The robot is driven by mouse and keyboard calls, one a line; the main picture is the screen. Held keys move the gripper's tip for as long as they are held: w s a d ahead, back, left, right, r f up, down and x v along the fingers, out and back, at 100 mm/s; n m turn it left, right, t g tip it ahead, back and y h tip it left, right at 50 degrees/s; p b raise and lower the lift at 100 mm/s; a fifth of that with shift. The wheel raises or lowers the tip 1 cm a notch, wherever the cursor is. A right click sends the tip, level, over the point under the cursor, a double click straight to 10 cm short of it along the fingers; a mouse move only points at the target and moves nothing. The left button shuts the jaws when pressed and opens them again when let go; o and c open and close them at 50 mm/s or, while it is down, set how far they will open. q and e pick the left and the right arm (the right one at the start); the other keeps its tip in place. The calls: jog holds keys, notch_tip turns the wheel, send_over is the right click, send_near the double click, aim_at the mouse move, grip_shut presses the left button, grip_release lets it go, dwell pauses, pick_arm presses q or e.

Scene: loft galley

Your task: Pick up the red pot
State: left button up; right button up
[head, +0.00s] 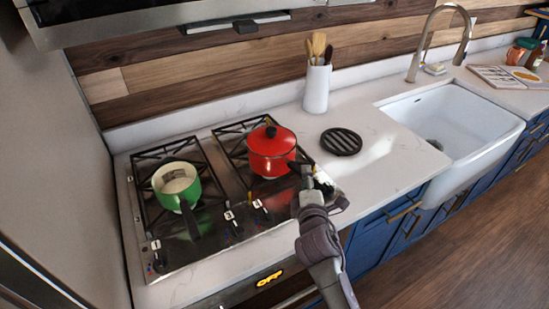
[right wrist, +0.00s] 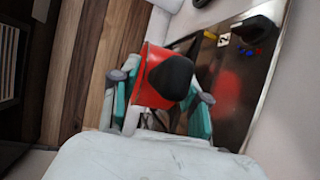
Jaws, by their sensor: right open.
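The red pot (head: 270,155) stands on the right-hand part of the stovetop, with a black-knobbed lid on top. Its dark handle points toward the front right, to my right gripper (head: 309,180). In the right wrist view the red pot (right wrist: 146,92) shows between the two teal-sided fingers of the right gripper (right wrist: 160,100), with a black part, seemingly the handle end, in front. The fingers are open, one on each side. I cannot tell if they touch it. My left gripper is not in view.
A green pot (head: 174,184) stands on the stove's left part. A round black trivet (head: 341,142) and a white utensil crock (head: 317,88) are on the counter to the right of the red pot. The sink (head: 450,115) is farther right. Stove knobs line the front edge.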

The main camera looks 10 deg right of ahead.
jog(key=shift+s, duration=0.1)
jog(key=shift+c, duration=0.2)
grip_shut()
jog(key=shift+r, duration=0.15)
jog(key=shift+r, duration=0.1)
